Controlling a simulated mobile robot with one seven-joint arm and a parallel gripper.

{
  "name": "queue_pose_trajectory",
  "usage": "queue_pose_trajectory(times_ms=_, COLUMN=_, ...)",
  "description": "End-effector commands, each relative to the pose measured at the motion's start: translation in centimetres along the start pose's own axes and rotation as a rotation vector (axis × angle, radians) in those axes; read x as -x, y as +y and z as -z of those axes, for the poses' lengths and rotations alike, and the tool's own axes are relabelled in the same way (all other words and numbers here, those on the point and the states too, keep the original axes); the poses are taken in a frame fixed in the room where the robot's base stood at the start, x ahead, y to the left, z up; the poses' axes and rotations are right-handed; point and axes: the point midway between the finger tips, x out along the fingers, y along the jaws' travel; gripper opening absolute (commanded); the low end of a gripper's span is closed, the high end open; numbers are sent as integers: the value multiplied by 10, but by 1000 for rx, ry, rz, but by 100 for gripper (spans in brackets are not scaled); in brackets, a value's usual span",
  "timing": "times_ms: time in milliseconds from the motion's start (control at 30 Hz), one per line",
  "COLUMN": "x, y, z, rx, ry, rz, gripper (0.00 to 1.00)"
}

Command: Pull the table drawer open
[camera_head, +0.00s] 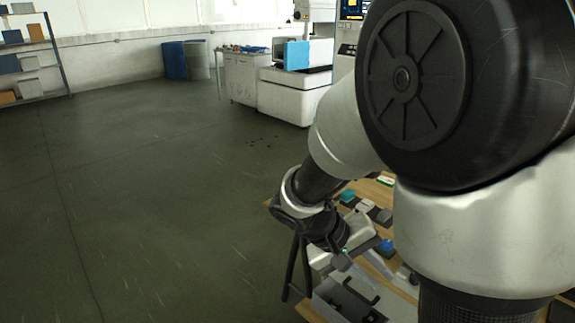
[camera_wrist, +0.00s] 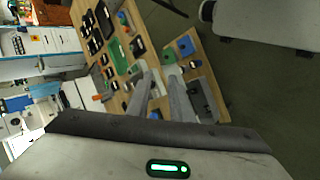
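The wooden table (camera_head: 380,190) stands at the lower right of the head view, partly hidden by my arm. It also shows in the wrist view (camera_wrist: 88,10), with small parts on it. A grey, box-like piece with a dark bar-shaped handle (camera_head: 325,307) is at the table's near end. In the wrist view a grey piece with a dark handle-like shape (camera_wrist: 205,96) lies right of my fingers. I cannot tell surely whether this is the drawer or how far it is open. My gripper (camera_wrist: 158,70) is open, with nothing seen between its fingers, and apart from the handle.
Small green, blue and dark parts (camera_wrist: 117,54) cover much of the tabletop. White machines (camera_head: 297,92) and a grey cabinet (camera_head: 240,77) stand at the back. Blue and grey drums (camera_head: 174,61) are by the wall. The floor left of the table is clear.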

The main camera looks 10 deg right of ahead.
Motion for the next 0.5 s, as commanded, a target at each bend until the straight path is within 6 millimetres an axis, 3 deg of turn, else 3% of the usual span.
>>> queue_pose_trajectory(times_ms=33, x=-29, y=-23, z=11, rx=34, ry=-1, rz=-78, gripper=20)
queue_pose_trajectory(times_ms=267, x=-109, y=-96, z=66, rx=138, ry=133, rz=-392, gripper=20)
queue_pose_trajectory(times_ms=500, x=-188, y=-199, z=108, rx=274, ry=401, rz=-593, gripper=20)
